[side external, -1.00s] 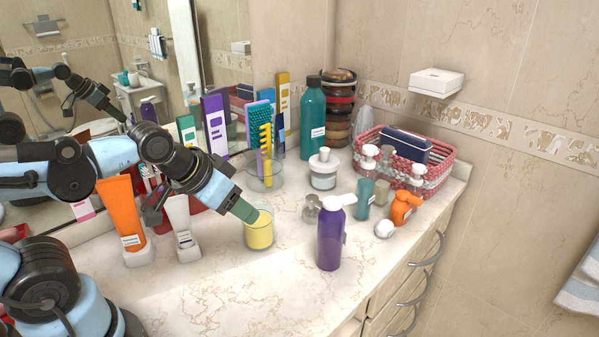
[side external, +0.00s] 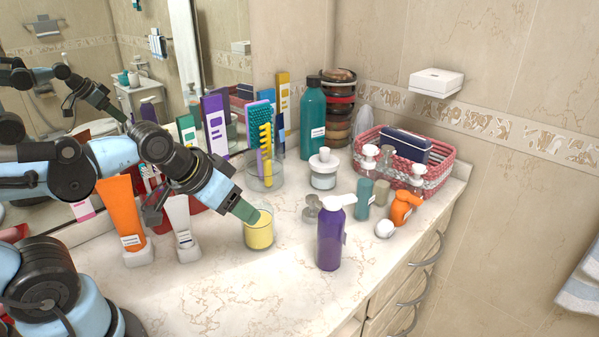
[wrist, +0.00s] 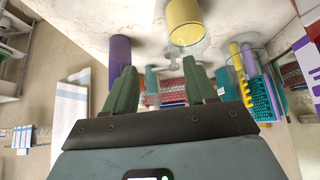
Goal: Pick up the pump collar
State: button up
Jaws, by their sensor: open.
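My gripper (side external: 246,213) is open and empty, its green fingertips above and beside the yellow candle glass (side external: 259,231). In the wrist view its two fingers (wrist: 162,76) stand apart with nothing between them. A small grey pump piece (side external: 312,207) stands on the counter right of the candle glass, partly behind the purple bottle (side external: 330,240); it may be the pump collar, but it is too small to be sure. In the wrist view the candle glass (wrist: 184,24) is ahead of the fingers and the purple bottle (wrist: 119,56) is at the left.
A white-lidded jar (side external: 323,171), teal pump bottle (side external: 364,199), orange bottle (side external: 402,210) and white ball (side external: 385,229) crowd the right. A red basket (side external: 440,172) stands behind them. Orange (side external: 125,212) and white (side external: 181,220) tubes stand near my arm. The front counter (side external: 220,300) is clear.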

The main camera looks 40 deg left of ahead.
jog(key=o, duration=0.3)
jog(key=n+g+h, duration=0.3)
jog(key=n+g, duration=0.1)
jog(key=n, duration=2.3)
send_over(314, 207)
jog(key=s+a, duration=0.3)
jog(key=a, duration=0.1)
notch_tip(314, 207, down, 2)
jog(key=x, duration=1.2)
jog(key=shift+d+f, duration=0.15)
jog(key=shift+d, duration=0.2)
